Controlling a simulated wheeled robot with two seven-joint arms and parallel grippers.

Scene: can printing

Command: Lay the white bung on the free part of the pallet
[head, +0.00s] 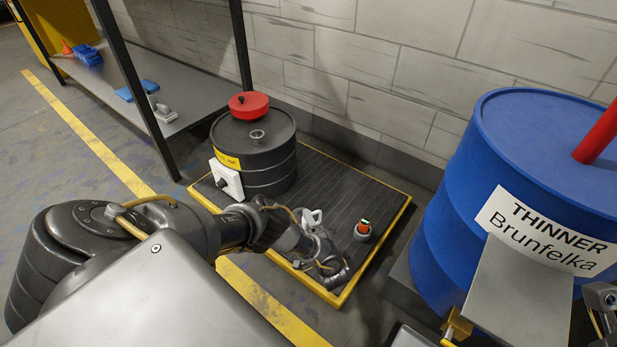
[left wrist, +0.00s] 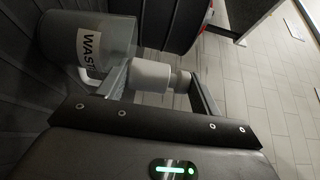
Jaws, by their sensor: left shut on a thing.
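The pallet (head: 335,175) is a dark ribbed platform with a yellow edge. My left gripper (head: 330,268) is low over its front part in the head view. In the left wrist view its two fingers (left wrist: 160,88) are shut on the white bung (left wrist: 152,75), a pale stepped cylinder lying across between them. In the head view I cannot make out the bung clearly at the gripper. Whether the bung touches the pallet I cannot tell.
A black drum (head: 270,165) with a red piece (head: 248,104) on top stands on the pallet's back left. A small orange-and-white item (head: 362,230) is near its right edge. A grey container marked WAST (left wrist: 88,42) is beside the gripper. A blue drum (head: 450,200) stands at right.

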